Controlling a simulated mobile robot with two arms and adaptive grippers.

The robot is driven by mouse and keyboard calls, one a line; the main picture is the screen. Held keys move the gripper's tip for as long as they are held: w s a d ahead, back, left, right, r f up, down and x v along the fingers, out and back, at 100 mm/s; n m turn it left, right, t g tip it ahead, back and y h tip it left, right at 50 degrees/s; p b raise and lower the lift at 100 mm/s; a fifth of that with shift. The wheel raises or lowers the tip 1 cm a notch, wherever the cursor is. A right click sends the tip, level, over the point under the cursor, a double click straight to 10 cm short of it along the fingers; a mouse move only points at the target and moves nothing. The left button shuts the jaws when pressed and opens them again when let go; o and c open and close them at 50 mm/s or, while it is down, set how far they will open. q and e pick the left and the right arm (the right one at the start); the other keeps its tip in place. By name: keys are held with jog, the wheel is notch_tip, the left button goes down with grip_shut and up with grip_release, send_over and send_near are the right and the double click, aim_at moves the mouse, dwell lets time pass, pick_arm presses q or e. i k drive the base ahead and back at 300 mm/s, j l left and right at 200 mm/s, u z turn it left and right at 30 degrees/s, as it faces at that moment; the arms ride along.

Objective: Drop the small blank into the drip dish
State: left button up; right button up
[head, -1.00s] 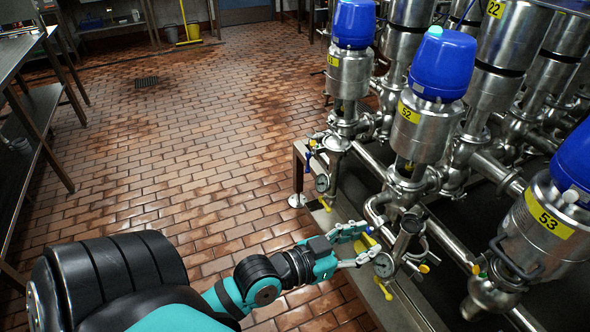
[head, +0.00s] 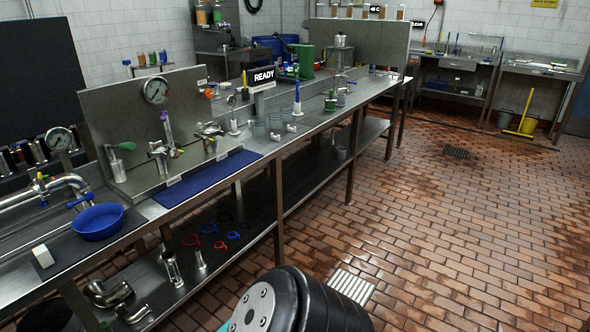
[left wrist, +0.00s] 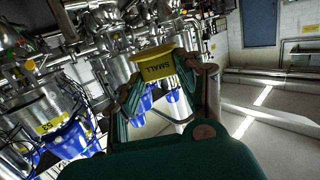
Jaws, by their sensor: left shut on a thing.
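The small blank (left wrist: 155,68) is a yellow piece marked SMALL, seen in the left wrist view. My left gripper (left wrist: 163,80) is shut on it, with one finger on each side. The gripper itself is outside the head view. A round blue dish (head: 97,222), which looks like the drip dish, sits on the steel bench at the left of the head view. Its inside looks empty from here. My right gripper is not in view.
A white block (head: 42,256) stands left of the dish, and a pipe with a blue-handled tap (head: 80,200) is just behind it. A blue mat (head: 207,178) lies to its right. The tiled floor (head: 430,230) in front of the bench is open.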

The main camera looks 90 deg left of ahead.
aim_at(96, 229)
jog(key=u, duration=4.05)
